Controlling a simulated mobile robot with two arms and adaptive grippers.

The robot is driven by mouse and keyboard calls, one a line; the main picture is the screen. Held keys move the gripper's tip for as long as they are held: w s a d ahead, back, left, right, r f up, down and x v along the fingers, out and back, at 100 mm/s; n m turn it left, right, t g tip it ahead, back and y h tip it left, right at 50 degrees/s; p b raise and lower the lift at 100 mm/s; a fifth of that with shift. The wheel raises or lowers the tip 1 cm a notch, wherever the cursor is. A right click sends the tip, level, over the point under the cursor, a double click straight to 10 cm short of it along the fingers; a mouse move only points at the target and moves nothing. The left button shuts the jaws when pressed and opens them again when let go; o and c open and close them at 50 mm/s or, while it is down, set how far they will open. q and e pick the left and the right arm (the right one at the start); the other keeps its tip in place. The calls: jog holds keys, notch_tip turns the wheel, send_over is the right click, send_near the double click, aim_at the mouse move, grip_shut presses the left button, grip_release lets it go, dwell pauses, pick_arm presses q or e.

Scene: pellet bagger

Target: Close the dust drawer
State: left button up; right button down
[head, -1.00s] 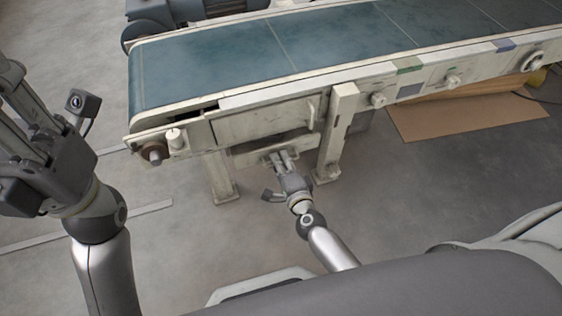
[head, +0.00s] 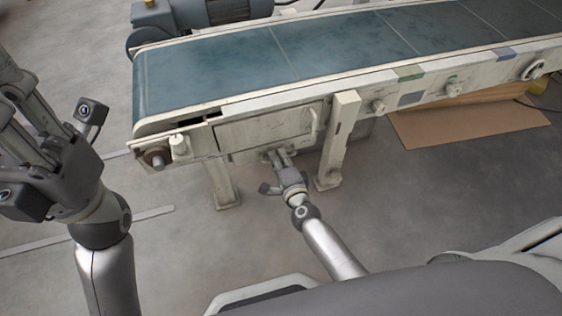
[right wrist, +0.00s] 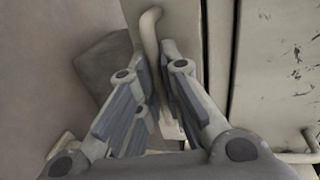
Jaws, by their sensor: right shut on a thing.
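The dust drawer (head: 243,156) is a pale, worn front low under the end of the conveyor, below a larger panel. In the head view no open gap shows above it. My right gripper (head: 275,156) is at this front, partly hiding it. In the right wrist view, the fingers of my right gripper (right wrist: 158,90) are closed around the drawer's cream bar handle (right wrist: 152,32), with the drawer front (right wrist: 181,35) right behind it. I cannot tell whether the drawer sits fully flush. My left gripper (head: 35,130) is raised at the left, away from the conveyor, its fingertips unclear.
The conveyor's green belt (head: 300,50) runs above the drawer. Pale support legs (head: 336,145) (head: 221,180) stand on both sides of my right gripper. A hinged panel (head: 262,130) with a handle is just above. Cardboard (head: 470,120) lies at the right. The floor in front is mostly clear.

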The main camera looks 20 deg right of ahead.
jog(key=c, duration=1.9)
grip_release()
jog(key=shift+w+r, duration=0.1)
jog(key=shift+w, duration=0.1)
jog(key=shift+o, duration=0.2)
jog(key=v, duration=1.2)
